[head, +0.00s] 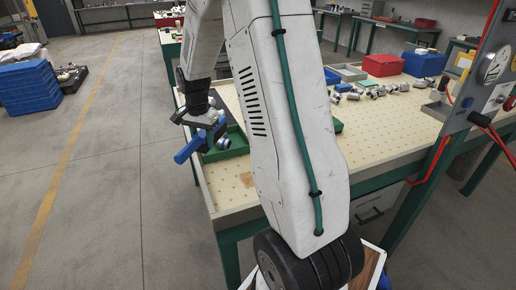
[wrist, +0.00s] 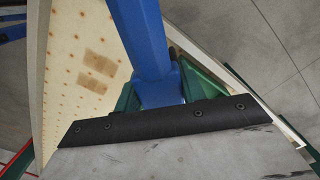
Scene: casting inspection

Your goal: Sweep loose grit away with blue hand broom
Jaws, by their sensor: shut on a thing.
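The blue hand broom (head: 187,151) is in my gripper (head: 207,122), over the near left corner of the pegboard-topped table. Its blue handle sticks out toward the lower left in the head view. In the wrist view a broad blue part of the broom (wrist: 145,45) runs up from behind the black edge of my gripper (wrist: 165,115). The jaws are shut on it, though the fingertips are mostly hidden. I cannot make out the bristles or any loose grit.
A green tray (head: 236,140) lies on the table (head: 232,193) just beyond the broom; green edges also show in the wrist view (wrist: 200,82). Metal castings (head: 372,92), a red bin (head: 384,65) and a blue bin (head: 424,64) stand farther right. Blue crates (head: 28,87) are on the floor left.

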